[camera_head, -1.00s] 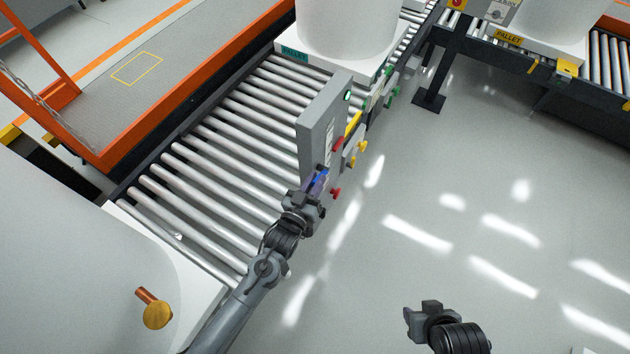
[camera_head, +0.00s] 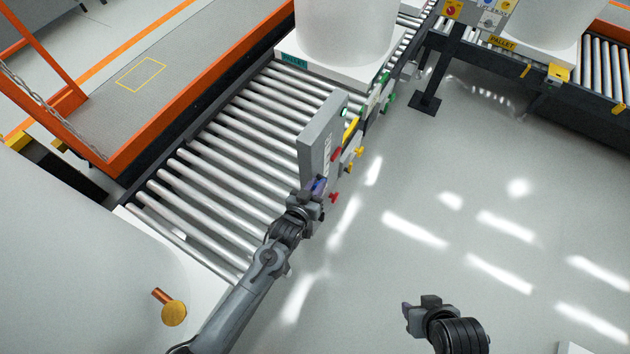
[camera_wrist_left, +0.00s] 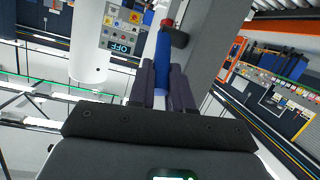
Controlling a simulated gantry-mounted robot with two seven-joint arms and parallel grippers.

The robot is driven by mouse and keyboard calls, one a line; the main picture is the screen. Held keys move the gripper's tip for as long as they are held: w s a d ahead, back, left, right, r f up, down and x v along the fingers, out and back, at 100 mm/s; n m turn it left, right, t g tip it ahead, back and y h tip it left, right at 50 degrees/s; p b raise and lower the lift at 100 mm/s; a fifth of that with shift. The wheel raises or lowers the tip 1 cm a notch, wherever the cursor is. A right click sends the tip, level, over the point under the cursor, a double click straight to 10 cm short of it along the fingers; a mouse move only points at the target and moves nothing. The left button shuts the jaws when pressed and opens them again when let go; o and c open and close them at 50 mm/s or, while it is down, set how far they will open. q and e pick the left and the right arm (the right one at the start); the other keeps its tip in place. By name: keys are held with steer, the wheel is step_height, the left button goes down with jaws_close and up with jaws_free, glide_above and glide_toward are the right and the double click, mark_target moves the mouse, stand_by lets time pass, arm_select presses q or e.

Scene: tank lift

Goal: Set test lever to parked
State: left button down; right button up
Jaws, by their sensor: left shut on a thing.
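A grey control box (camera_head: 318,142) stands at the right edge of the roller conveyor, with coloured levers along its right side. My left gripper (camera_head: 318,188) is at the box's lower front end. In the left wrist view, its two purple fingers (camera_wrist_left: 163,92) are shut on a blue lever handle (camera_wrist_left: 162,58). Beyond the handle, a red part (camera_wrist_left: 167,22) and a dark knob (camera_wrist_left: 180,39) show beside a grey surface. The fingers hide part of the handle, and I cannot read its position marking. My right gripper (camera_head: 412,312) hangs over bare floor, apart from everything.
Red (camera_head: 334,197), yellow (camera_head: 355,154) and green (camera_head: 388,101) handles sit close beside my left gripper or farther along the edge. A white tank (camera_head: 345,30) on a pallet stands on the far rollers (camera_head: 215,150).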

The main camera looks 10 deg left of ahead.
arm_select(q)
steer(key=p, duration=0.1)
steer(key=r+g+p, duration=0.1)
steer(key=p, duration=0.1)
steer(key=shift+w+d+r+g+y, duration=0.2)
steer(key=shift+w+g+y, duration=0.1)
steer(key=shift+w+y, duration=0.1)
steer(key=shift+w+f+g+p, duration=0.15)
steer(key=shift+g+p, duration=0.15)
steer(key=shift+p, duration=0.3)
arm_select(e)
step_height(320, 180, up, 6)
steer(key=shift+d+f, duration=0.1)
steer(key=shift+f, duration=0.25)
arm_select(q)
steer(key=c, duration=1.1)
jaws_free()
steer(key=shift+o, duration=0.2)
